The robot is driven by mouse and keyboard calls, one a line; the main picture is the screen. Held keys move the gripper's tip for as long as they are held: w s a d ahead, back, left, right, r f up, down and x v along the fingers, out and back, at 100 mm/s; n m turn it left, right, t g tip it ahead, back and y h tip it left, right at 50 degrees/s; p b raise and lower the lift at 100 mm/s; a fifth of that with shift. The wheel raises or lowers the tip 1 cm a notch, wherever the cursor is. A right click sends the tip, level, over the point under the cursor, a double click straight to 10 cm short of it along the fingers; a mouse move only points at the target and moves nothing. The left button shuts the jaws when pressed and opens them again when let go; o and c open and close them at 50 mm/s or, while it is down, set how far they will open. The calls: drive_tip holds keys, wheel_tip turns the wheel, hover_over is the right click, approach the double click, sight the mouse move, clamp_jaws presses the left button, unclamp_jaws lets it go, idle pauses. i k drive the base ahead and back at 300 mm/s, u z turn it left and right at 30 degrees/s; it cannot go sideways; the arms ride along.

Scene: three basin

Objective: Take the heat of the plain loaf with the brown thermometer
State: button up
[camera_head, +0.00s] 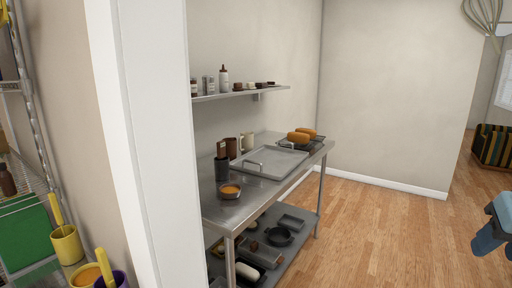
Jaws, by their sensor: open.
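Two orange-brown loaves, a nearer one (298,137) and a farther one (307,132), lie side by side on a dark tray at the far end of the steel table (228,211). At this size I cannot tell which is plain. No brown thermometer can be made out for certain. A dark upright holder (222,167) with a brown top and a brown cup (231,148) stand at the table's back left. My gripper (493,245) is at the right edge, partly cut off, open and empty, far from the table.
A large grey tray (268,173) and an orange-filled bowl (229,191) are on the table. Pans and trays fill the lower shelf (283,250). A wall shelf (240,94) holds bottles. A white wall edge (145,140) stands at left. Wood floor (390,220) is clear.

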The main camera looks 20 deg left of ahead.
sight(221, 145)
drive_tip(key=u, duration=0.1)
drive_tip(key=i, duration=1.15)
drive_tip(key=u, duration=1)
drive_tip(key=i, duration=0.85)
drive_tip(key=u, duration=0.65)
drive_tip(key=k, duration=0.8)
drive_tip(key=u, duration=0.15)
drive_tip(key=i, duration=0.9)
drive_tip(key=z, duration=0.1)
